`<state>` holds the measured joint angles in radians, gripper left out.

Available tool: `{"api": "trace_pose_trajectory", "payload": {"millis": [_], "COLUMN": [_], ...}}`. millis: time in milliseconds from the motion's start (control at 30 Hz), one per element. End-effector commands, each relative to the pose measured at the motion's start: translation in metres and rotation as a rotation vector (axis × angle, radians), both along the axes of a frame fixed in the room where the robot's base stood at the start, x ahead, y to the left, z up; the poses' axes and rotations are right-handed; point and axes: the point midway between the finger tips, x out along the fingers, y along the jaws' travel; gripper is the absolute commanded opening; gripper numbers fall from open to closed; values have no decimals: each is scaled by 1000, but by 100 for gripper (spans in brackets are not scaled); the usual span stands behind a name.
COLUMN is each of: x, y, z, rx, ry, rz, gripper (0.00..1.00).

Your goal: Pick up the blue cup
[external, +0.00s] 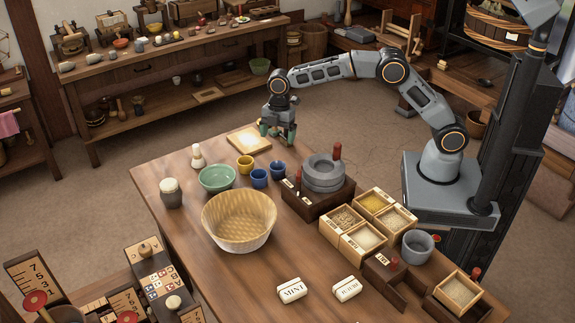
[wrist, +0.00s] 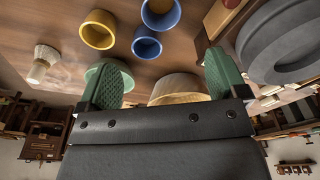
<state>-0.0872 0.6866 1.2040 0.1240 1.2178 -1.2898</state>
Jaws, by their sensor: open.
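Two blue cups stand upright side by side on the table: one (external: 259,178) nearer the green bowl, the other (external: 278,171) nearer the stone quern. In the wrist view one blue cup (wrist: 146,44) shows whole, and another blue cup (wrist: 160,14) is cut by the top edge. A yellow cup (external: 244,165) stands just left of them and also shows in the wrist view (wrist: 98,30). My gripper (external: 278,132) has green-padded fingers, is open and empty, and hangs above the table's far edge, behind and above the cups. Its spread fingers (wrist: 163,72) touch no cup.
A light board (external: 249,140) lies behind.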

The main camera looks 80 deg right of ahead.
Motion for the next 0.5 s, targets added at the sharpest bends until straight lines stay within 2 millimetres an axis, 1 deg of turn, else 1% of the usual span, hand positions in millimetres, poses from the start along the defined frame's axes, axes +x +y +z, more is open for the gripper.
{"api": "trace_pose_trajectory", "payload": {"millis": [167, 300, 400, 500], "x": [-1, 0, 0, 1], "y": [2, 6, 7, 9], "z": [-22, -48, -63, -75], "rx": [-2, -2, -2, -1], "ry": [1, 0, 1, -2], "rz": [42, 41, 40, 40], "gripper": [91, 91, 91, 91]}}
